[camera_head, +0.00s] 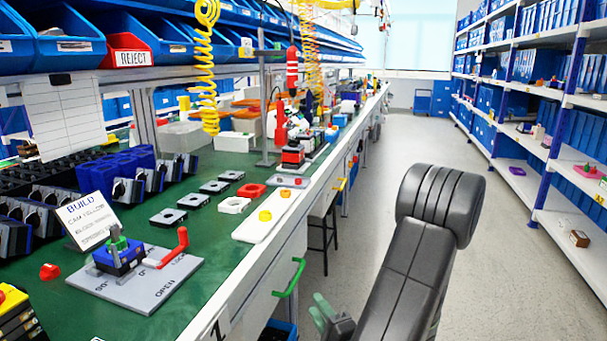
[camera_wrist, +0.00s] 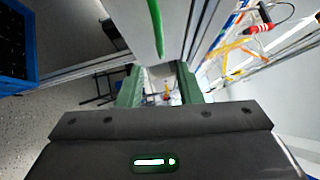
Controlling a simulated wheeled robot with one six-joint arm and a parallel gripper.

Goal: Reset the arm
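My gripper (camera_head: 325,312) hangs low at the bottom middle of the head view, beside the workbench front and below its top. Its green fingers stand apart with nothing between them in the wrist view (camera_wrist: 159,86). The rotary switch (camera_head: 118,258) is a blue block with a green knob on a grey plate (camera_head: 150,285) marked "90°", "0" and "OPEN". A red lever (camera_head: 172,248) sticks out to its right and is raised at its end. My gripper is apart from the switch, to its right and lower.
The green-topped workbench (camera_head: 115,318) carries several switch parts and a "BUILD" card (camera_head: 88,220). A green drawer handle (camera_head: 290,278) juts from its front, near my gripper. A stool (camera_head: 325,225) stands beyond. The aisle floor (camera_head: 520,290) is clear; shelves (camera_head: 560,150) line the right.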

